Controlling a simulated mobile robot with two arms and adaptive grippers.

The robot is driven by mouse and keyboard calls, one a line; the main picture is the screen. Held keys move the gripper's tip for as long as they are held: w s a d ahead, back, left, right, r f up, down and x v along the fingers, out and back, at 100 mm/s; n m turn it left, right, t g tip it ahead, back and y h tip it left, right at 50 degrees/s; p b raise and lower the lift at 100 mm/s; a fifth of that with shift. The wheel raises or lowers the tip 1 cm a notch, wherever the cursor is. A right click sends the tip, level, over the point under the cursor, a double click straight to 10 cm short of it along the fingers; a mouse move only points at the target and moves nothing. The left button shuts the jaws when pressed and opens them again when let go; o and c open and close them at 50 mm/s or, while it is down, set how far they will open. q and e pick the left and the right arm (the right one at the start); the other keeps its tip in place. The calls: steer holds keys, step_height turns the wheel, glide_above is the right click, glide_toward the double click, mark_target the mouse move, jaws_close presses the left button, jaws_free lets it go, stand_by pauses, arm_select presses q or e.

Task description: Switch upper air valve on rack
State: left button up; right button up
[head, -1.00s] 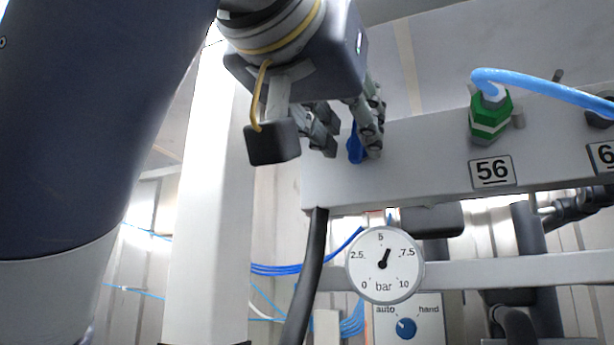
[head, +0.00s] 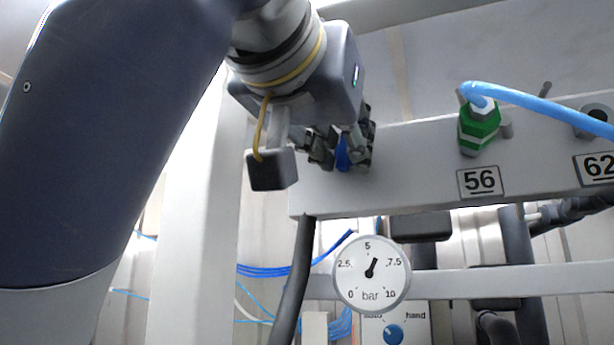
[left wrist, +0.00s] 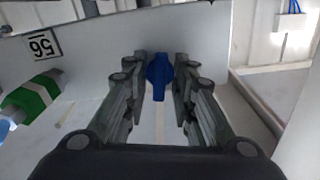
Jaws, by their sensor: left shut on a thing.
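The blue valve handle (head: 343,152) sits on the pale rack beam (head: 400,180), left of the 56 label. It also shows in the left wrist view (left wrist: 159,75), upright between the fingertips. My left gripper (head: 342,150) is shut on the blue handle, with a finger on each side of it; in the wrist view the fingertips (left wrist: 160,72) flank it closely. The gripper partly hides the handle in the head view. My right gripper is not in view.
A green fitting (head: 478,132) with a light blue hose stands on the beam to the right. A pressure gauge (head: 371,274) and an auto/hand knob (head: 393,335) are below. A black hose (head: 293,285) hangs beneath the beam's left end. A white post (head: 190,220) stands at left.

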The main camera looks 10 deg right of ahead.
arm_select(q)
steer(key=shift+m, duration=1.6)
steer(key=m, duration=0.2)
steer(key=shift+r+m, duration=0.1)
steer(key=shift+m, duration=0.3)
steer(key=m, duration=0.2)
steer(key=shift+m+p, duration=0.35)
steer(key=shift+m, duration=0.05)
steer(key=m+p, duration=0.1)
steer(key=m, duration=0.3)
steer(key=shift+m, duration=0.4)
steer(key=shift+m+p, duration=0.45)
steer(key=shift+m, duration=0.45)
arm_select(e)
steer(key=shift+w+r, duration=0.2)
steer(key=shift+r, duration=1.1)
